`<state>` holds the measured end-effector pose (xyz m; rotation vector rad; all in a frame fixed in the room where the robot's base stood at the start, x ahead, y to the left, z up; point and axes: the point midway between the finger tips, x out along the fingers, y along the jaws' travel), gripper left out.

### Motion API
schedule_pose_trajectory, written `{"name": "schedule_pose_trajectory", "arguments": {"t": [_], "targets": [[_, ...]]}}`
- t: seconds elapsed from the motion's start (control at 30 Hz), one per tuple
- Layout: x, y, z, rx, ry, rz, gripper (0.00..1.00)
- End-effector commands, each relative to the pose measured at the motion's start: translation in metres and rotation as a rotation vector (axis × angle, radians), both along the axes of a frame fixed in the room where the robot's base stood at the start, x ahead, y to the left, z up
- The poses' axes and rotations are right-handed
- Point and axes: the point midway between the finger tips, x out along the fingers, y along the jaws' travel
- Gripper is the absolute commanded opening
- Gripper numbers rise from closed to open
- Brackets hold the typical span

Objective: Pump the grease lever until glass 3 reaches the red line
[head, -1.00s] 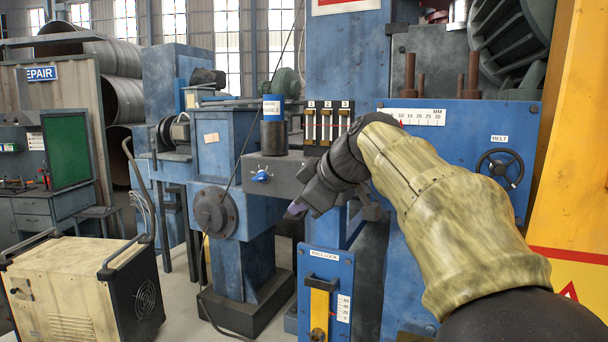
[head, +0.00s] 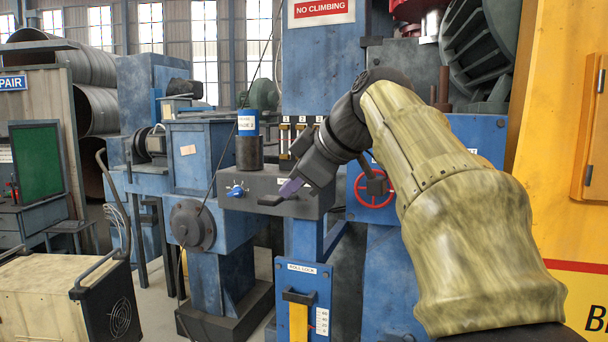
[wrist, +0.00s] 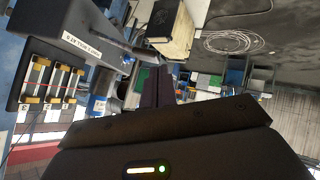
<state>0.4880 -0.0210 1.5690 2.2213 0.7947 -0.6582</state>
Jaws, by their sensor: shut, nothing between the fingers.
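My gripper (head: 291,187) is shut and empty, its purple fingertips in front of the dark console (head: 292,205). The closed fingers (wrist: 155,88) also show in the wrist view. A short black bar (head: 268,200) sticks out at the console front just left of the fingertips; it may be the grease lever, and I cannot tell whether they touch. The numbered glasses (head: 285,138) stand on the console, with glass 3 partly hidden by my wrist. The wrist view shows the glasses (wrist: 60,82) upside down; their levels are too small to read.
A blue knob (head: 237,190) is on the console left of the bar. A dark cylinder with a blue label (head: 248,150) stands on top. A red handwheel (head: 375,190) is partly behind my arm. The roll-lock panel (head: 303,300) is below. A cream cart (head: 50,295) stands lower left.

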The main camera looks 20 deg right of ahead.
Motion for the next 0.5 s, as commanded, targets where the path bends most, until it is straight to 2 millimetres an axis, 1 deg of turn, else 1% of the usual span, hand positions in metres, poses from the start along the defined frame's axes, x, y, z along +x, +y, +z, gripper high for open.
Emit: {"name": "schedule_pose_trajectory", "arguments": {"t": [0.1, 0.2, 0.5], "targets": [[-0.013, -0.006, 0.014, 0.0, -0.004, 0.001, 0.0], [-0.019, -0.009, 0.02, 0.0, -0.003, 0.003, 0.0], [-0.022, -0.011, 0.023, 0.0, -0.003, 0.003, 0.0]]}}
